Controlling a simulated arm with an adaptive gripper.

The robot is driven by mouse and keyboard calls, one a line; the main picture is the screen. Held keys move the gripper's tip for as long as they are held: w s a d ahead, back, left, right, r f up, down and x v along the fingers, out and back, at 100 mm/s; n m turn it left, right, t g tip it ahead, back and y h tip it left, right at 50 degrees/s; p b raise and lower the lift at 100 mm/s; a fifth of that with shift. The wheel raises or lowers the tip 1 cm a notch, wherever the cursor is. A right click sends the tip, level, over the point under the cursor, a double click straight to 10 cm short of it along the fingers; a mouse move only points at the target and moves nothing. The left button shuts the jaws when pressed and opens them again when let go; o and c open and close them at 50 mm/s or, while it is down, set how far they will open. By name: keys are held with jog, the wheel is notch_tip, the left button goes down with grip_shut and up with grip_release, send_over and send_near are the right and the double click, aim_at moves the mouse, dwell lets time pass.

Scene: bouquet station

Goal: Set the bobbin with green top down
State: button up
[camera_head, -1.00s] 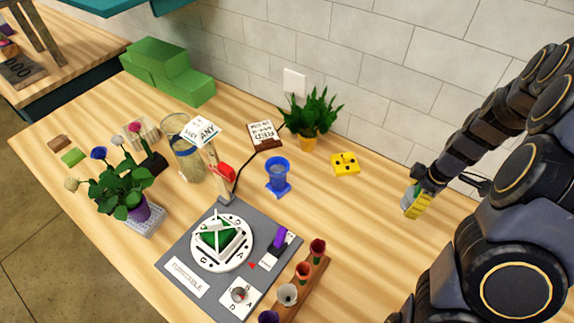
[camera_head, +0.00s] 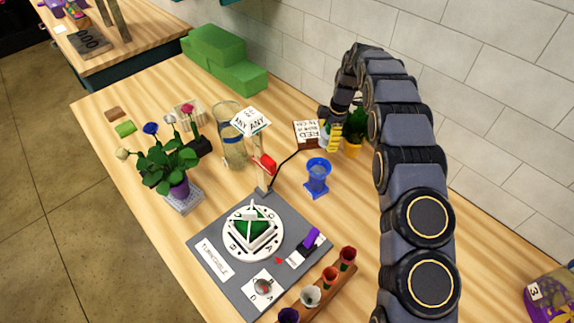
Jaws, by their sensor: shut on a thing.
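My gripper (camera_head: 331,134) is at the back of the table, in front of the potted green plant (camera_head: 355,124) and just right of the card reading RED. A yellow ribbed piece and a small pale, greenish piece show at its tip. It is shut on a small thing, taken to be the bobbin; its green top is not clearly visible. I cannot tell whether it touches the table.
A blue cup-like holder (camera_head: 317,177) stands in front of my gripper. The turntable (camera_head: 252,232), glass jar (camera_head: 231,150), flower pot (camera_head: 179,187) and green blocks (camera_head: 225,62) lie left. A rack of small cups (camera_head: 325,290) is in front.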

aim_at(283, 166)
jog(key=a+n, duration=0.3)
jog(key=a, duration=0.8)
jog(key=f, duration=1)
jog(key=shift+w+a+f, duration=0.1)
jog(key=shift+w+f, duration=0.15)
jog(key=shift+w, duration=0.1)
jog(key=o, duration=1.1)
jog(key=shift+f, duration=0.15)
jog(key=shift+m, duration=0.3)
jog(key=r, duration=0.4)
jog(key=d+r, duration=0.1)
jog(key=r, duration=0.7)
jog(key=shift+w+d+r, duration=0.2)
jog(key=shift+w+d, duration=0.1)
jog(key=shift+d, duration=0.1)
